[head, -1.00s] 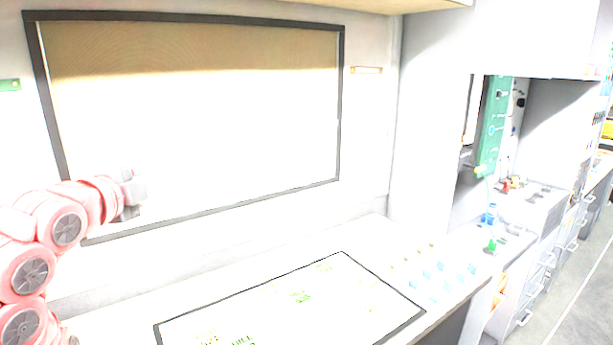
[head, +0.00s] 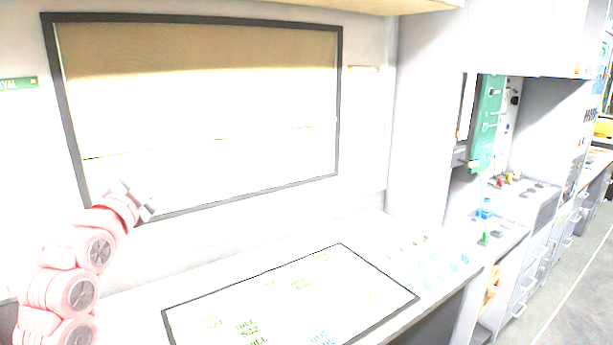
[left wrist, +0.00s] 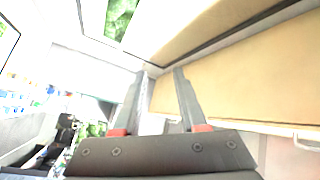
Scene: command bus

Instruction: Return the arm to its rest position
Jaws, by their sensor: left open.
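My left arm, pink with grey joint caps, rises from the lower left in the head view. Its grey gripper (head: 146,205) is raised in front of the lower left corner of the wall screen, above the desk, and holds nothing. In the left wrist view the two grey fingers (left wrist: 160,95) stand apart with empty space between them. Red pads show at the finger bases. The camera looks up toward the ceiling and tan overhead panels. My right gripper is in neither view.
A black-framed wall screen (head: 200,150) hangs behind the gripper. A map panel (head: 300,300) lies flat in the desk top. Small blue pieces lie on the desk to its right. Cabinets (head: 530,240) and a grey floor (head: 580,290) extend at the right. The air above the desk is clear.

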